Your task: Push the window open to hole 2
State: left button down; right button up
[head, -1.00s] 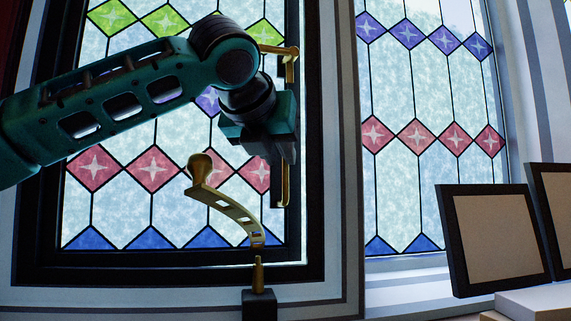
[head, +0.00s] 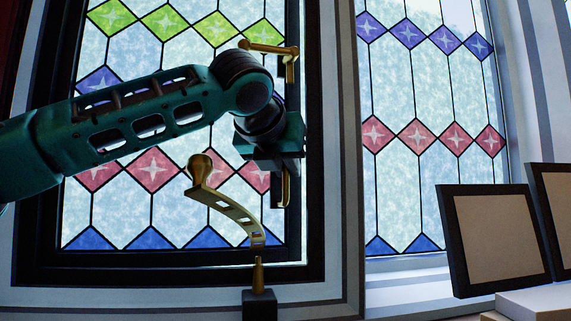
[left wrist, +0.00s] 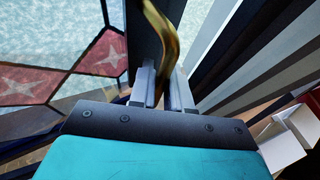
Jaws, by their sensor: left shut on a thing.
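The stained-glass window (head: 120,210) has a dark frame and looks closed or nearly so; any small gap is hard to see. A brass pull handle (head: 287,190) is on its right side. My left gripper (head: 279,184) is at this handle, and the left wrist view shows its fingers (left wrist: 163,90) shut around the curved brass bar (left wrist: 160,35). The brass stay (head: 225,207), a curved bar with holes and a round knob, slants up to the left from the bottom frame. A pointed brass pin (head: 258,273) stands on a black block below it. My right gripper is out of view.
A brass lever latch (head: 270,48) sits above my gripper on the window's right side. A second, fixed-looking stained-glass pane (head: 400,200) is to the right. Dark-framed boards (head: 455,240) and pale boxes (head: 535,302) stand at the lower right.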

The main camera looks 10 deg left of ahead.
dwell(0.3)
pick_arm(q)
jog(key=shift+w+r, duration=0.1)
jog(key=w+a+n+y+p, duration=0.2)
jog(key=w+a+y+p, duration=0.1)
jog(key=w, duration=0.4)
jog(key=shift+w+a+n+p, duration=0.35)
jog(key=shift+a+p, duration=0.25)
jog(key=shift+p, duration=0.3)
jog(key=c, duration=1.4)
grip_release()
jog(key=shift+c, duration=0.2)
jog(key=shift+s, duration=0.15)
